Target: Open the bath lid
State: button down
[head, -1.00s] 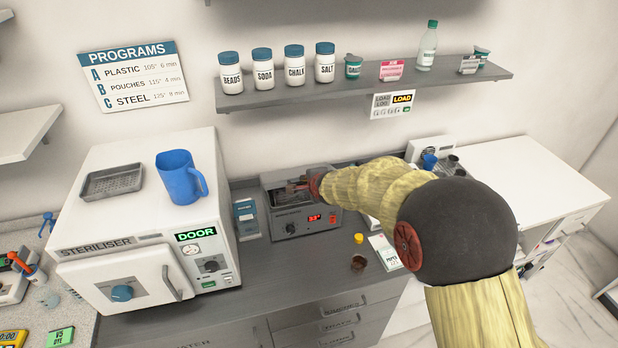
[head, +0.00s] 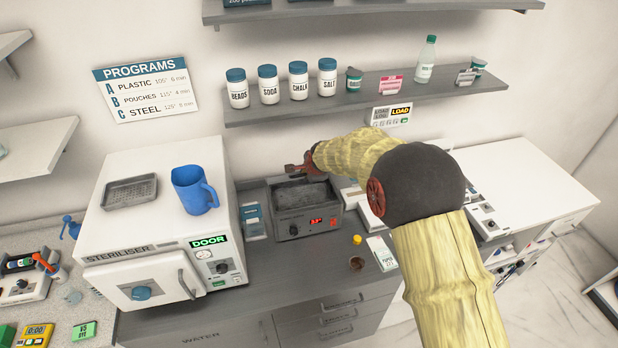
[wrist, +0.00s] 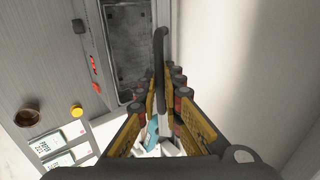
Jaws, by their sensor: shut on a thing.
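The bath (head: 306,222) is a grey box with a red display on the counter, right of the steriliser. Its open top shows a dark grey basin, also seen in the wrist view (wrist: 127,45). My gripper (head: 297,168) is above the bath's back edge. In the head view the lid is hard to make out behind my gripper.
The steriliser (head: 150,240) stands left of the bath, with a blue jug (head: 192,190) and a tray (head: 130,191) on top. A shelf (head: 300,112) of jars hangs above. A yellow cap (head: 357,240) and a brown round thing (head: 356,263) lie on the counter in front.

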jog(key=w+a+r, duration=0.2)
jog(key=w+r, duration=0.4)
jog(key=w, duration=0.2)
jog(key=shift+w+a+r+b, duration=0.25)
jog(key=shift+w+b, duration=0.05)
jog(key=shift+w, duration=0.05)
jog(key=c, duration=2)
grip_release()
jog(key=shift+o, duration=0.2)
jog(key=shift+s, duration=0.1)
jog(key=v, duration=1.2)
jog(key=shift+d, duration=0.1)
